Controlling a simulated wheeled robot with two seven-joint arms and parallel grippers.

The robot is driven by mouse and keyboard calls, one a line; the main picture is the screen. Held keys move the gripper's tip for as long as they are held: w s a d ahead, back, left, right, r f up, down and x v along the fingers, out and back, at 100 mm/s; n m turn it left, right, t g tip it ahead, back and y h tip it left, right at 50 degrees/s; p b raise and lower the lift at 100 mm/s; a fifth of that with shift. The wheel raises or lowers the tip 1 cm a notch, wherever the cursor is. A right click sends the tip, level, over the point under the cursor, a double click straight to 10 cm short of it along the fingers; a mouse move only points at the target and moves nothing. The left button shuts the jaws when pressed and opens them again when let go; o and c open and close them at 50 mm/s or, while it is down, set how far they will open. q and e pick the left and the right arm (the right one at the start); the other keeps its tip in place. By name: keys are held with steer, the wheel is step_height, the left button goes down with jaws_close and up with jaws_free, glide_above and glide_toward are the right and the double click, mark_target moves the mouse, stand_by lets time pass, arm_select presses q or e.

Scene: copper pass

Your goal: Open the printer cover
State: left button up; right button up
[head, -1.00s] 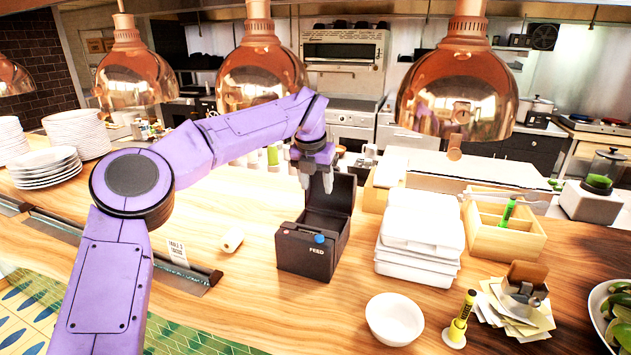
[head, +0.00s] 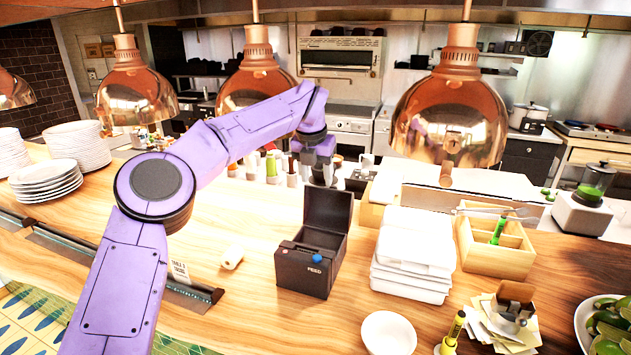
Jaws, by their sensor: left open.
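The printer (head: 303,268) is a dark box with a blue button and the word FEED on its front. It stands on the wooden counter in the middle of the head view. Its cover (head: 328,209) is raised, standing up at the back, and the inside shows as an open cavity. My left gripper (head: 318,178) is above and behind the raised cover, open and apart from it as far as I can see. The cover's top edge is close in front of the fingertips. My right gripper is not in view.
A paper roll (head: 231,256) lies left of the printer. Stacked white containers (head: 412,255) stand to its right, with a wooden box (head: 497,248) beyond. A white bowl (head: 389,334) is in front. Copper lamps (head: 450,115) hang over the counter.

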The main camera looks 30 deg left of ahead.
arm_select(q)
steer(key=shift+w+r, duration=0.2)
steer(key=shift+r, duration=0.6)
steer(key=v, duration=1)
steer(key=shift+r, duration=0.25)
steer(key=shift+a, duration=0.1)
